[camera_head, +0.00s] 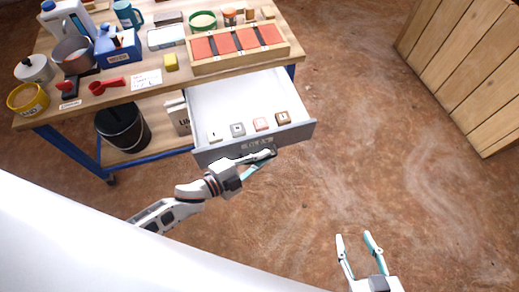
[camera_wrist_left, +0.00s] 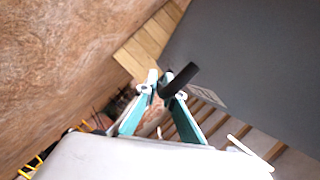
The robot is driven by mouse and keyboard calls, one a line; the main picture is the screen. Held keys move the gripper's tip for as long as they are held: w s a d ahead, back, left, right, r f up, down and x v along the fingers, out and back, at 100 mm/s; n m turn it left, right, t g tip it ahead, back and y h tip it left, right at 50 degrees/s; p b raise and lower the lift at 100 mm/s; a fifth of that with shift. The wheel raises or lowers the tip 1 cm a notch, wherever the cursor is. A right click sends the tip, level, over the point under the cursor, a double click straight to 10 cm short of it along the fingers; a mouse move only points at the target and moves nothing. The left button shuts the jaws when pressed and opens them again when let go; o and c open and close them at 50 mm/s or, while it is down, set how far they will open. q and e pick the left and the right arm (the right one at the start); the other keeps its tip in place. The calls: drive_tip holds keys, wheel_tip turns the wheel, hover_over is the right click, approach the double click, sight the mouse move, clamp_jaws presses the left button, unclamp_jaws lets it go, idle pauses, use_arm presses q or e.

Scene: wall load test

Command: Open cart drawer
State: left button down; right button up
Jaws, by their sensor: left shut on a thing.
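The cart (camera_head: 62,117) has a wooden top and a blue frame. Its drawer (camera_head: 238,92) is pulled out, showing a white inside with several small labelled blocks (camera_head: 261,124) near the front. My left gripper (camera_head: 268,158) is at the grey drawer front (camera_head: 297,132), low and near its middle. In the left wrist view its fingers (camera_wrist_left: 163,92) are shut on a dark bar, the drawer handle (camera_wrist_left: 181,78), beside the dark grey drawer face (camera_wrist_left: 250,60). My right gripper (camera_head: 358,245) is open and empty, over the floor at lower right, apart from the cart.
The cart top carries a wooden tray with red panels (camera_head: 238,41), a blue caddy (camera_head: 118,50), bottles, tubs and a red scoop (camera_head: 106,86). A black bucket (camera_head: 123,127) stands on the lower shelf. A wooden plank structure (camera_head: 465,65) is at right. The brown floor between is clear.

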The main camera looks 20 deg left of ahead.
use_arm(q)
drive_tip(key=shift+s+d, duration=0.2)
drive_tip(key=shift+s, duration=0.15)
drive_tip(key=c, duration=2.4)
unclamp_jaws()
drive_tip(key=shift+c, duration=0.2)
drive_tip(key=v, duration=1.2)
drive_tip(key=shift+f, duration=0.15)
